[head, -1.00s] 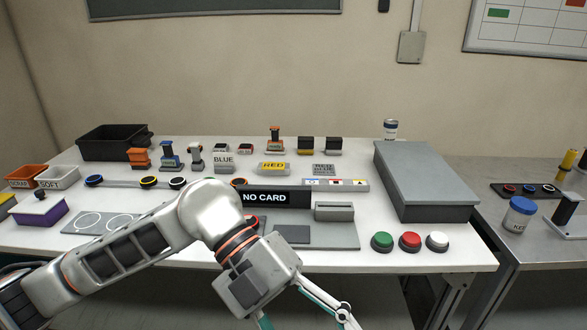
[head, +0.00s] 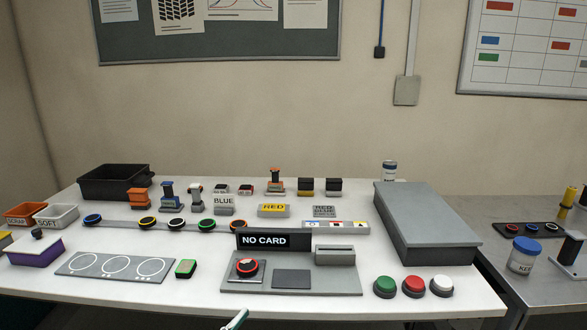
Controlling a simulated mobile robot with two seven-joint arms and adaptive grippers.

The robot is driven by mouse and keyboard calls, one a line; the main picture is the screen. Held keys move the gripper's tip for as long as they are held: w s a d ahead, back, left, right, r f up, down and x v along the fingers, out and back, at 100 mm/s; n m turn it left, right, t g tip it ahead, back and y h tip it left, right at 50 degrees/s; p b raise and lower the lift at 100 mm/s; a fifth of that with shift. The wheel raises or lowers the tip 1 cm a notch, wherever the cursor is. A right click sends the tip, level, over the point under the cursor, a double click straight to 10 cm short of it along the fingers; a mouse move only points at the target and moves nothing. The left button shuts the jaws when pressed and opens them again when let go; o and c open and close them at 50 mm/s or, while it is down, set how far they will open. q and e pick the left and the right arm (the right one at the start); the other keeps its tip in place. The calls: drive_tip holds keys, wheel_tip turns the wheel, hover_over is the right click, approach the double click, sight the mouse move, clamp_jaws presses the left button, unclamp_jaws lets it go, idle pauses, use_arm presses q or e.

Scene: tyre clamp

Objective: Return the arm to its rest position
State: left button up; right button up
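Only a teal-and-white tip of my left gripper (head: 236,320) shows at the bottom edge, in front of the table. The rest of that gripper and its arm are out of the picture, so whether it is open or shut is hidden. My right gripper is not in view. A red-ringed black tyre (head: 247,267) sits on the left pad of the grey station (head: 342,286), below the sign reading NO CARD (head: 265,241). No gripper touches it.
The white table (head: 140,295) holds a three-circle plate (head: 112,267), a green-edged block (head: 186,268), a row of ringed tyres (head: 147,223), and green, red and white buttons (head: 414,286). A large grey box (head: 425,220) stands at right. The table's front strip is mostly clear.

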use_arm(q)
drive_tip(key=s+a+f+n+g+y, duration=0.1)
drive_tip(key=s+a+f, duration=0.3)
drive_tip(key=f, duration=0.5)
drive_tip(key=s+a+f+n+g+y, duration=0.2)
drive_tip(key=s+f, duration=0.4)
drive_tip(key=f, duration=0.3)
drive_tip(key=s+a+f+n+g+y, duration=0.1)
drive_tip(key=s+a+f+g+y, duration=0.2)
drive_tip(key=f, duration=0.7)
drive_tip(key=s+a+y, duration=0.2)
drive_tip(key=a, duration=0.2)
drive_tip(key=shift+s+g, duration=0.25)
drive_tip(key=shift+g, duration=0.15)
